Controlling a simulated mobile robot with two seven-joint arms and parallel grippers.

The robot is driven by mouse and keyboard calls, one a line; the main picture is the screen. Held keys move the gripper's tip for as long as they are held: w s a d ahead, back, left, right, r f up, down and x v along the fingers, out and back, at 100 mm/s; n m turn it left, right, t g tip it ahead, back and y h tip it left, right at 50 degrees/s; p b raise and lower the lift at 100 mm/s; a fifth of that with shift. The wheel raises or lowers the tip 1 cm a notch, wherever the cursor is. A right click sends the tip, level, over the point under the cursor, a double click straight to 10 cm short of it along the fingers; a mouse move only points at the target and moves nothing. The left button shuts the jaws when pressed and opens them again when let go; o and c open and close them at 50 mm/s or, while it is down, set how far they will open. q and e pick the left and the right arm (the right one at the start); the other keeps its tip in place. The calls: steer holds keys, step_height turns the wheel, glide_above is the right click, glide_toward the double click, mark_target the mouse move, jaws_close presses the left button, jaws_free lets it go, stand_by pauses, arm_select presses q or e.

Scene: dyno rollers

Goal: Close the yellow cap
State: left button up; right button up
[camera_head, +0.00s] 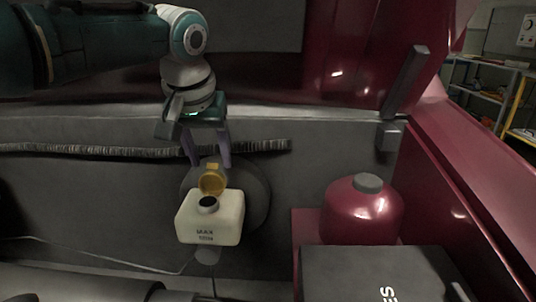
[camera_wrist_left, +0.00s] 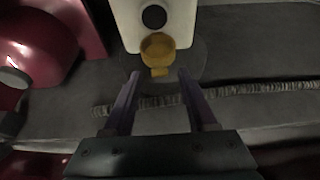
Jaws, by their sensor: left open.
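The yellow cap (camera_head: 212,180) stands open, tilted up at the back of the dark round opening of a cream reservoir (camera_head: 210,222). In the left wrist view the cap (camera_wrist_left: 158,50) lies beside the dark opening of the reservoir (camera_wrist_left: 122,22). My left gripper (camera_head: 209,163) is open and empty, just behind and above the cap. In the left wrist view its two fingers (camera_wrist_left: 160,74) are spread wide, with the cap ahead between their tips. I see no contact with the cap. My right gripper is not in view.
A red round tank (camera_head: 361,212) with a grey lid stands to the right of the reservoir. A black box (camera_head: 375,275) sits in front of it. A ribbed hose (camera_head: 110,150) runs along the grey wall behind. A red side panel (camera_head: 470,190) bounds the right.

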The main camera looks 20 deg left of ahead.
arm_select(q)
jaws_close()
stand_by(0.5)
